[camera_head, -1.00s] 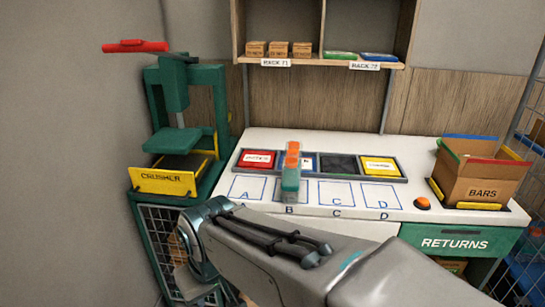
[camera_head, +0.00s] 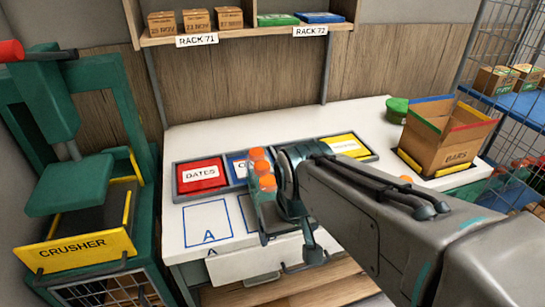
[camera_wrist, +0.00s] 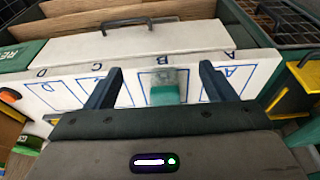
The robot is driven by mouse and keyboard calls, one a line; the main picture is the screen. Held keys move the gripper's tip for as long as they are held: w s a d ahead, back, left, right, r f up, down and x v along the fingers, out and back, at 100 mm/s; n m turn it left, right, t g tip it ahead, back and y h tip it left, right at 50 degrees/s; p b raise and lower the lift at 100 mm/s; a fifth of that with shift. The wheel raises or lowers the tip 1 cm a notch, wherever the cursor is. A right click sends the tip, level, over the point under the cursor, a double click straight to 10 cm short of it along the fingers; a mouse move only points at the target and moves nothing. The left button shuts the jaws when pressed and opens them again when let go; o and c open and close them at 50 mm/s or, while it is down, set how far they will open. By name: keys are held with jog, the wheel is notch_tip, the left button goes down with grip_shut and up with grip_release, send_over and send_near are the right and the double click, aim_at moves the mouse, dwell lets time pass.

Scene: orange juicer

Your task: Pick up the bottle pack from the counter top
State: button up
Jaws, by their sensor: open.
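The bottle pack (camera_head: 262,170) has orange caps and teal-green sides. It stands on the white counter top (camera_head: 187,225) around square B, in front of the labelled bins. My arm hides part of it in the head view. In the wrist view the pack (camera_wrist: 167,86) shows as a clear and teal block on the counter, between and beyond my two dark fingers. My gripper (camera_wrist: 157,70) is open, with a gap on both sides of the pack in that view. No contact shows.
The green crusher (camera_head: 65,185) stands at the left. The red dates bin (camera_head: 201,175) and the yellow bin (camera_head: 345,147) are behind the squares. A bars box (camera_head: 440,145) sits at the right end. A rack shelf (camera_head: 245,35) hangs above. Square A is clear.

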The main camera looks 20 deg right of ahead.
jog(key=t+p, duration=0.1)
jog(key=p, duration=0.3)
send_near(262, 166)
jog(key=shift+s+a+r, duration=0.1)
jog(key=shift+s+a, duration=0.2)
jog(key=shift+s, duration=0.5)
jog(key=shift+w, duration=0.55)
jog(key=x, duration=0.7)
jog(key=shift+w+d, duration=0.1)
jog(key=shift+w, duration=0.1)
jog(key=shift+t, duration=0.3)
jog(key=shift+d+p+x, duration=0.15)
jog(key=shift+p+x, duration=0.15)
jog(key=shift+x, duration=1.25)
jog(key=shift+d+p+x, duration=0.1)
jog(key=shift+p+x, duration=0.2)
jog(key=shift+x, duration=1.25)
jog(key=shift+f+b, duration=0.25)
jog(key=shift+b, duration=0.1)
jog(key=c, duration=1.4)
jog(key=shift+r, duration=0.25)
